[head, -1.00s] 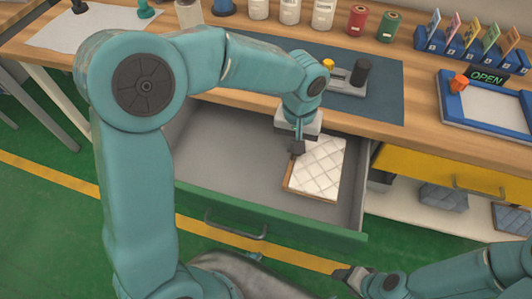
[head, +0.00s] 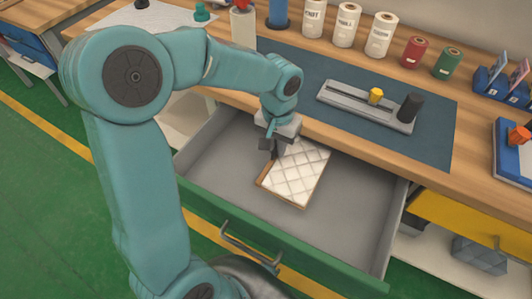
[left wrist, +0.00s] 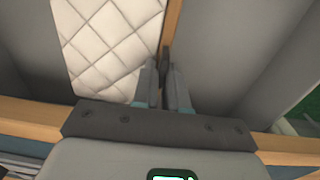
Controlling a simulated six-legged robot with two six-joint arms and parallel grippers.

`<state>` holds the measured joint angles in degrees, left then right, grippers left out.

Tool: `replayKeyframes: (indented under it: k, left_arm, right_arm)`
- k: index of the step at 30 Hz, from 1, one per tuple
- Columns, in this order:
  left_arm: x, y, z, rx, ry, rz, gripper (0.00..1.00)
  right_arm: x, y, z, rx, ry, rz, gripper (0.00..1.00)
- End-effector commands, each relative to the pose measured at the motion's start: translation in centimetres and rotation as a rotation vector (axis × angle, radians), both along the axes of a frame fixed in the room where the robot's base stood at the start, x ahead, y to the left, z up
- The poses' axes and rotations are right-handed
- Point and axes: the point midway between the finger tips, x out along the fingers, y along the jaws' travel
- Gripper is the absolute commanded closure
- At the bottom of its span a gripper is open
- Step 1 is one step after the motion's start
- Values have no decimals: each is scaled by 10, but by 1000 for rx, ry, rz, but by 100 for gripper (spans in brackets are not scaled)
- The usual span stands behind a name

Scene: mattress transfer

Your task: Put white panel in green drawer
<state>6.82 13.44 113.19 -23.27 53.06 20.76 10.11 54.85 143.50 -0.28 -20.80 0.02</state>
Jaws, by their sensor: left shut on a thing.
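The white panel (head: 303,170) has a quilted diamond pattern and a brown wooden edge. In the head view it is inside the outline of the open green drawer (head: 330,261); whether it touches the grey drawer floor I cannot tell. My left gripper (head: 272,153) reaches down into the drawer at the panel's left edge. In the left wrist view the panel (left wrist: 105,40) is at upper left, and my left gripper (left wrist: 165,72) is shut on its wooden edge. The fingers hide part of that edge. My right gripper is not in view.
The wooden bench top (head: 345,140) overhangs the drawer's back. On it are a blue mat (head: 430,130), a grey fixture (head: 350,105), white rolls (head: 347,25) and red and green spools. A yellow drawer (head: 450,215) is at right. The drawer floor right of the panel is clear.

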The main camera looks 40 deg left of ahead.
Motion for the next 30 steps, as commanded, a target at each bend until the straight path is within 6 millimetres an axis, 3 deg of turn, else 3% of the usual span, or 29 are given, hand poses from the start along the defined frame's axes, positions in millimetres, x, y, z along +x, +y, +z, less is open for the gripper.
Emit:
replayKeyframes:
  k: [3, 6, 21, 30]
  left_arm:
    - [-6, 28, 1, 0, 0, 7, 100]
    - [-9, 42, -3, 0, 1, 4, 100]
    - [-6, 39, -69, -1, 2, 0, 100]
    - [-6, 39, -71, -1, -1, 0, 100]
  right_arm:
    - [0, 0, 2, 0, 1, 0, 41]
    - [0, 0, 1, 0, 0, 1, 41]
    - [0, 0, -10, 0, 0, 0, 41]
    - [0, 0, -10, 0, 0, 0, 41]
